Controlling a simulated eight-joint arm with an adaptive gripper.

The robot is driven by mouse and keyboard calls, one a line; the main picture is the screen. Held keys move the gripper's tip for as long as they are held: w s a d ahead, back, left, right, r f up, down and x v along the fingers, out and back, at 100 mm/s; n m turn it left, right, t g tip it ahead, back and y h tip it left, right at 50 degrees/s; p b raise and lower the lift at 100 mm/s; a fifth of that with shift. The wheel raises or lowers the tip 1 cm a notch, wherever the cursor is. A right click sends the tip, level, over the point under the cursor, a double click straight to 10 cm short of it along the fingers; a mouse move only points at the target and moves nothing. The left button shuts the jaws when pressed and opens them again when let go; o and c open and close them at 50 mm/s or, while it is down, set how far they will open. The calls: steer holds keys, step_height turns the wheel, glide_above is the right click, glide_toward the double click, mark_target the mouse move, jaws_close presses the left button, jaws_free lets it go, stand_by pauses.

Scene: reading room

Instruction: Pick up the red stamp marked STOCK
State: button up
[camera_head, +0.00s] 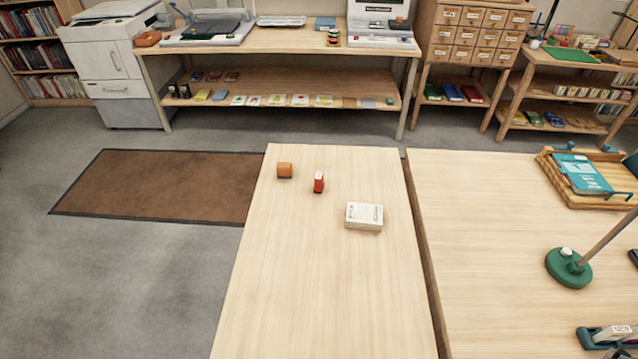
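A small red block-like object (319,184) with a pale top stands upright near the far end of the light wooden table (310,290). It looks like the red stamp, but I cannot read any marking on it at this size. My gripper is not in view, so I cannot say where it is relative to the stamp or whether it holds anything.
An orange-brown block (284,170) is left of the red object, and a white printed box (364,216) is to its right, nearer. The table's near half is clear. A second table (480,250) adjoins on the right, bearing a wooden tray (574,196) and green lamp base (568,270).

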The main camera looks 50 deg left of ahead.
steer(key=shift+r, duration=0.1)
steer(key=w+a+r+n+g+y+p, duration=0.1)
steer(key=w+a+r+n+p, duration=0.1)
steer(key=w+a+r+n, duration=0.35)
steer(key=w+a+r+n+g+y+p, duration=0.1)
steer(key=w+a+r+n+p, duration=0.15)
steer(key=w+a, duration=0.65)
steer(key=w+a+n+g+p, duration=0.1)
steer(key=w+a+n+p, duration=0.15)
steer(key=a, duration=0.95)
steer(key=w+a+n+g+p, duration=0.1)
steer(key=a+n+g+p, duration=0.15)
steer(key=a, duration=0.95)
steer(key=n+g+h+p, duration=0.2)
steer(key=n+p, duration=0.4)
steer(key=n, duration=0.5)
glide_above(319, 175)
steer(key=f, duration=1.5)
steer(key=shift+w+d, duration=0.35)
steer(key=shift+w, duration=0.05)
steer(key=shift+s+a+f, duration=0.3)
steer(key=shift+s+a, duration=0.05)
